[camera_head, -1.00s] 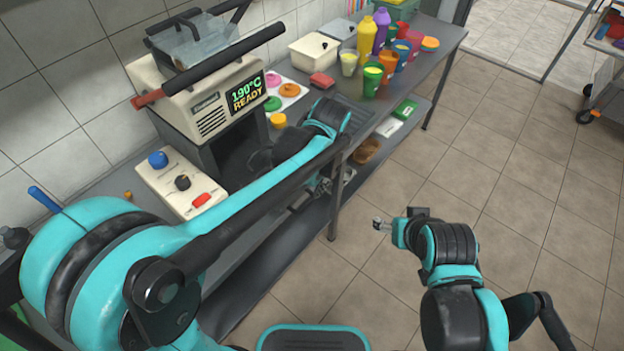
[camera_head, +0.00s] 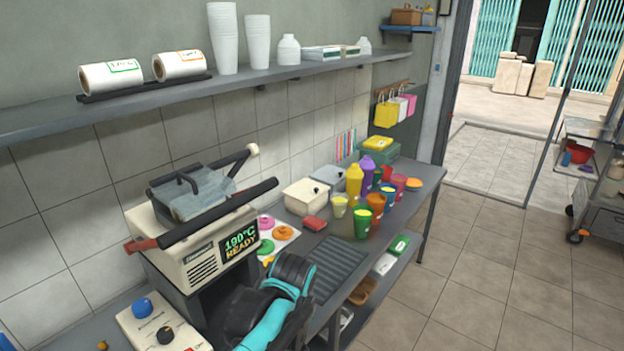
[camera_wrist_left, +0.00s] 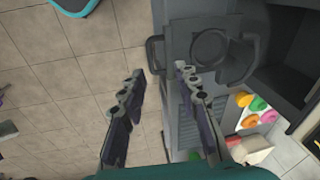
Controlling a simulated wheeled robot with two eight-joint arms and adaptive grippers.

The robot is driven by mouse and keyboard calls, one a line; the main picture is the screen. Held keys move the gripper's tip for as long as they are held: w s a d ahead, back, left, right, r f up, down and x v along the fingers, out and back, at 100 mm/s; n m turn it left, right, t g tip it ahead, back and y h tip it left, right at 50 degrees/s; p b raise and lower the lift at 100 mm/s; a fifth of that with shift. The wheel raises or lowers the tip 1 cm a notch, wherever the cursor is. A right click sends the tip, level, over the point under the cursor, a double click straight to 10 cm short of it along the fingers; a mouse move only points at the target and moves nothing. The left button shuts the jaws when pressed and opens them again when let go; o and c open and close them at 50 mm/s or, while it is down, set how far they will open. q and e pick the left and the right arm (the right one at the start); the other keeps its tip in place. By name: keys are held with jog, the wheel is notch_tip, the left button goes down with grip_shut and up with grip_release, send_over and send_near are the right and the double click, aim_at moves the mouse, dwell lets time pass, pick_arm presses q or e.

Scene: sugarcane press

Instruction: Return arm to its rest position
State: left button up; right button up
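My left arm (camera_head: 268,312) shows at the bottom of the head view, in front of the press-like machine and over the counter edge. Its fingers are hidden there. In the left wrist view the left gripper (camera_wrist_left: 160,72) has its two dark fingers spread apart with nothing between them. The fingers are at the edge of the steel counter (camera_wrist_left: 178,125), with tiled floor to their left. My right arm and gripper are out of view.
The cream machine (camera_head: 205,262) reads 190°C READY. Beside the arm lie coloured discs (camera_head: 283,233) and a ribbed drain area (camera_head: 340,268). Coloured cups (camera_head: 376,205) and bottles (camera_head: 354,181) stand farther back. A wall shelf (camera_head: 280,75) runs above.

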pick_arm(q)
jog(key=s+a+n+t+h, duration=0.1)
jog(key=s+a+n+t, duration=0.4)
jog(key=s+a, duration=0.5)
jog(key=a+n, duration=0.1)
jog(key=a, duration=0.1)
jog(key=shift+s+a, duration=0.3)
jog(key=shift+s, duration=0.1)
